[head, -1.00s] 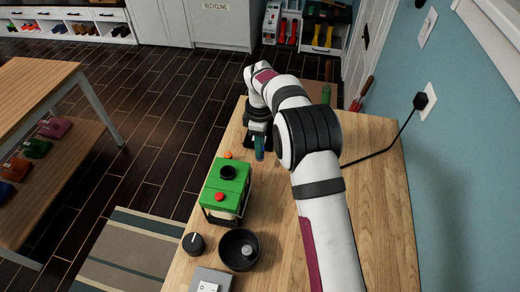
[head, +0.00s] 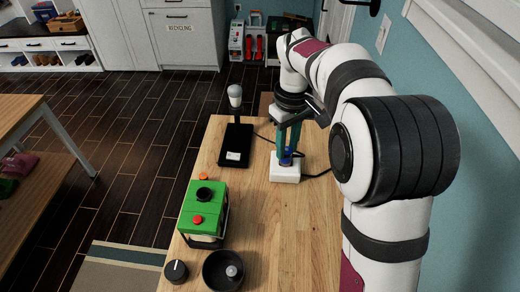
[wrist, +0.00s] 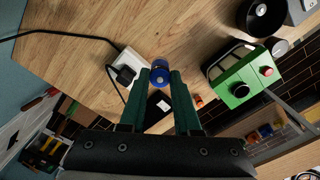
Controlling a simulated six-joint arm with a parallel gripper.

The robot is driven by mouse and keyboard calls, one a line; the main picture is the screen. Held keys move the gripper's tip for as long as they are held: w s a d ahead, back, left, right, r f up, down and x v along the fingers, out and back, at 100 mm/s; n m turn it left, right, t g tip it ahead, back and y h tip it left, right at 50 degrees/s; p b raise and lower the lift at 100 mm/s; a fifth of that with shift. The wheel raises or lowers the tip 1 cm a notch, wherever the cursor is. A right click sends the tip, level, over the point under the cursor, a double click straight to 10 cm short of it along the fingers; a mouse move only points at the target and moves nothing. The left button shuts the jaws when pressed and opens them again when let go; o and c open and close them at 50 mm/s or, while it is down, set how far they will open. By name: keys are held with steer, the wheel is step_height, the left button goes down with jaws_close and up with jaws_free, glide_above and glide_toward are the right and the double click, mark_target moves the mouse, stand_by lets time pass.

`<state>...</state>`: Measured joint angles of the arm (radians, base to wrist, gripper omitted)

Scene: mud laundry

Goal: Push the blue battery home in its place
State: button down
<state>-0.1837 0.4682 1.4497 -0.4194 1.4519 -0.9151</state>
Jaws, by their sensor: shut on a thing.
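My gripper (head: 288,150) points down at the far part of the wooden bench, its green fingers shut on the blue battery (head: 287,160). The battery is over the white block (head: 284,174) in the head view. In the wrist view, the battery (wrist: 159,66) sits between the fingertips, and the white block (wrist: 132,60) is just left of it. The battery's lower end is hard to make out, so I cannot tell whether it touches or enters the block.
A black lamp base (head: 234,150) with a white bulb stands left of the block. A green box with knobs (head: 203,212), a black bowl (head: 222,268) and a round dial (head: 176,271) are nearer. A black plug (wrist: 123,74) and cable reach the block. The bench's middle is clear.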

steer(key=s+d+r+m, duration=0.4)
steer(key=s+r, duration=0.1)
steer(key=s, duration=0.1)
steer(key=s+a+f+n, duration=0.1)
steer(key=a+f+n, duration=0.1)
steer(key=a+n, duration=0.75)
steer(key=a+f+n, duration=0.3)
steer(key=a+n, duration=0.2)
steer(key=a, duration=0.9)
steer(key=shift+d+f, duration=0.2)
steer(key=shift+f, duration=1.95)
steer(key=shift+f, duration=0.2)
steer(key=shift+f, duration=0.5)
steer(key=shift+f, duration=1.05)
stand_by(1.0)
